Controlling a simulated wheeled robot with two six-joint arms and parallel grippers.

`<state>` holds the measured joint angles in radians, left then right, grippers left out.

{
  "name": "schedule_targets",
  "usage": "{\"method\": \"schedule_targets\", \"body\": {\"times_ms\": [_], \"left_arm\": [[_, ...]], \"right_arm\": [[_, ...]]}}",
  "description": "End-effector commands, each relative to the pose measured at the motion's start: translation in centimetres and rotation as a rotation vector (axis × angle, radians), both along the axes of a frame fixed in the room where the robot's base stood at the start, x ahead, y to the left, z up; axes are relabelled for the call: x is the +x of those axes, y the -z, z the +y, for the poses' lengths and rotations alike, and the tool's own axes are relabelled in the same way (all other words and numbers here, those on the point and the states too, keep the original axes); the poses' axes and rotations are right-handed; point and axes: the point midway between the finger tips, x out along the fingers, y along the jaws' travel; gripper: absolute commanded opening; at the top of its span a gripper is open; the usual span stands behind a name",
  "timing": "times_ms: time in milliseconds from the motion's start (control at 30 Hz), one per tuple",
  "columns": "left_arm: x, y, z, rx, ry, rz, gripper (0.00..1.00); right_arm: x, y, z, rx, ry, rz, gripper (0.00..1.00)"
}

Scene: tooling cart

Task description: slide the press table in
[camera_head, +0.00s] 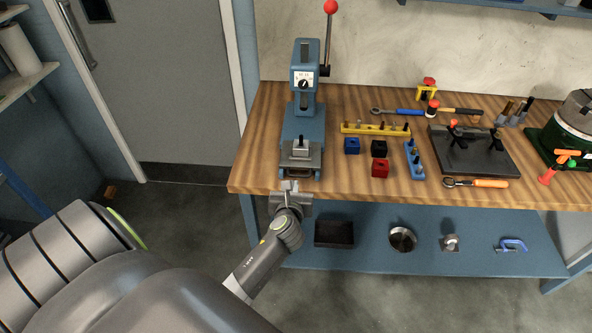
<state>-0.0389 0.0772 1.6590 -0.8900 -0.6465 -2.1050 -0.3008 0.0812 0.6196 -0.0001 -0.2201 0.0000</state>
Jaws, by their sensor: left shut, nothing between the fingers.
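The blue press (305,90) stands upright on the wooden bench near its left end, with a dial on its head and a red-knobbed lever rising at its right. The grey press table (300,157) sits at the front of the press base, close to the bench's front edge, with a small metal block (300,146) on it. My left gripper (289,186) is shut and empty, its fingertips just in front of the press table at the bench edge. I cannot tell whether they touch it. My right gripper is not in view.
Right of the press are small blue, black and red blocks, a yellow rack (375,130), a blue rack (415,160), a dark fixture plate (473,155) and an orange-handled wrench (476,183). A lower blue shelf (370,255) holds several parts.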

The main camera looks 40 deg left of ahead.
Motion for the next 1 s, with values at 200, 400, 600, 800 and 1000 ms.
{"method": "schedule_targets", "body": {"times_ms": [200, 400, 600, 800, 1000], "left_arm": [[2.8, 0.9, 1.8, 0.003, 0.000, -0.001, 0.00], [5.2, 1.8, 3.3, 0.001, -0.001, -0.002, 0.00], [6.7, 2.4, 4.1, 0.000, 0.000, -0.002, 0.00], [7.2, 2.6, 4.4, -0.001, -0.001, -0.003, 0.00], [7.2, 2.6, 4.4, -0.002, -0.001, -0.002, 0.00]], "right_arm": [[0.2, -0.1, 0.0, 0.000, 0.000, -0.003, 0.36], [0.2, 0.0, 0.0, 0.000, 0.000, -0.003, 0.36], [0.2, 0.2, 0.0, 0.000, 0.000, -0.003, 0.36], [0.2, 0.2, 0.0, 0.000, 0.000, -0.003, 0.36], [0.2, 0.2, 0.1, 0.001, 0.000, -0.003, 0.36]]}}
